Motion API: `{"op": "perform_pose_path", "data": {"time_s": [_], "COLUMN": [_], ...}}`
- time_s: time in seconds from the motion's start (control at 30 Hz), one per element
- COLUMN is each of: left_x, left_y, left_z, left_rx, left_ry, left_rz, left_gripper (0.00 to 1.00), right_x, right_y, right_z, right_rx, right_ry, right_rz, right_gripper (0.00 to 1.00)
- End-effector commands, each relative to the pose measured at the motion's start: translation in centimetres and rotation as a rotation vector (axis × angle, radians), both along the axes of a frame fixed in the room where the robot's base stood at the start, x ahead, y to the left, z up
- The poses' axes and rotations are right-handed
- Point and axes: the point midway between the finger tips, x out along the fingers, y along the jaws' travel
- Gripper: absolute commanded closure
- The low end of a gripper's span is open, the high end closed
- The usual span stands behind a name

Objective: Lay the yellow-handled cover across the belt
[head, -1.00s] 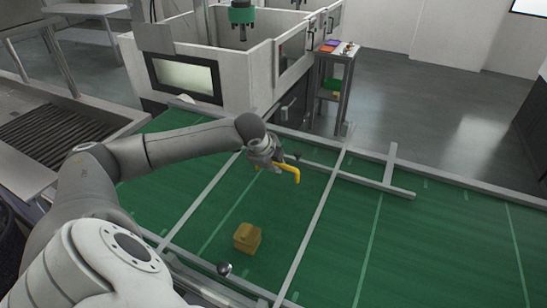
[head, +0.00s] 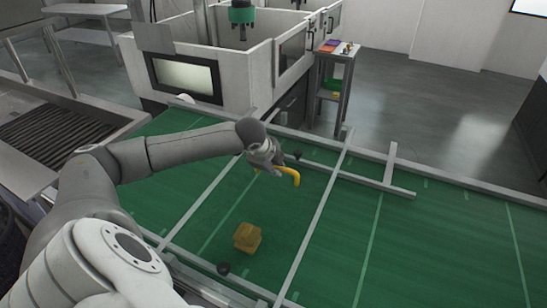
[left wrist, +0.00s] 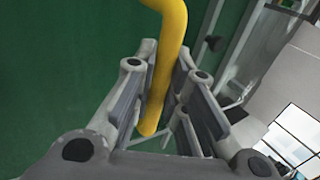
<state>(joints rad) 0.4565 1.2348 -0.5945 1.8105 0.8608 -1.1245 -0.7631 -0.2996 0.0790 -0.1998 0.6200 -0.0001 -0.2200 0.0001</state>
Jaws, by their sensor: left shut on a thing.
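The cover's yellow handle (head: 291,174) is a bent bar above the green belt (head: 430,245), near its far edge. My left gripper (head: 273,168) is on this handle. In the left wrist view the yellow handle (left wrist: 168,55) runs between the two fingers of my left gripper (left wrist: 163,85), which are shut on it. The rest of the cover is hard to make out; I cannot tell which of the grey bars on the belt, if any, belong to it. My right gripper is not in view.
Grey bars (head: 320,215) cross the belt. A white machine (head: 260,75) and a small shelf stand (head: 336,85) stand behind. The belt's right part is clear.

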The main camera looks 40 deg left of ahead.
Motion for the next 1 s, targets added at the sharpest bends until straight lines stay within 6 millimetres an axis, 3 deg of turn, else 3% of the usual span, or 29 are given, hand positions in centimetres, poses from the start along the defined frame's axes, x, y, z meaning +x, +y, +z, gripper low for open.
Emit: {"op": "perform_pose_path", "data": {"time_s": [0.87,0.9,1.0], "left_x": [0.1,0.1,0.1], "left_y": [0.0,0.0,0.0], "left_z": [-1.3,-1.3,-1.4], "left_rx": [0.001,0.001,0.001], "left_ry": [-0.005,-0.005,-0.003], "left_rz": [-0.001,-0.001,-0.001], "left_gripper": [1.00,0.85,0.72], "right_x": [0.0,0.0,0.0], "right_y": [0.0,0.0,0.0], "right_z": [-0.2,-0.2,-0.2], "right_rx": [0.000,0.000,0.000], "right_ry": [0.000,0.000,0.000], "right_rz": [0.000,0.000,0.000], "right_gripper": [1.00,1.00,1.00]}}
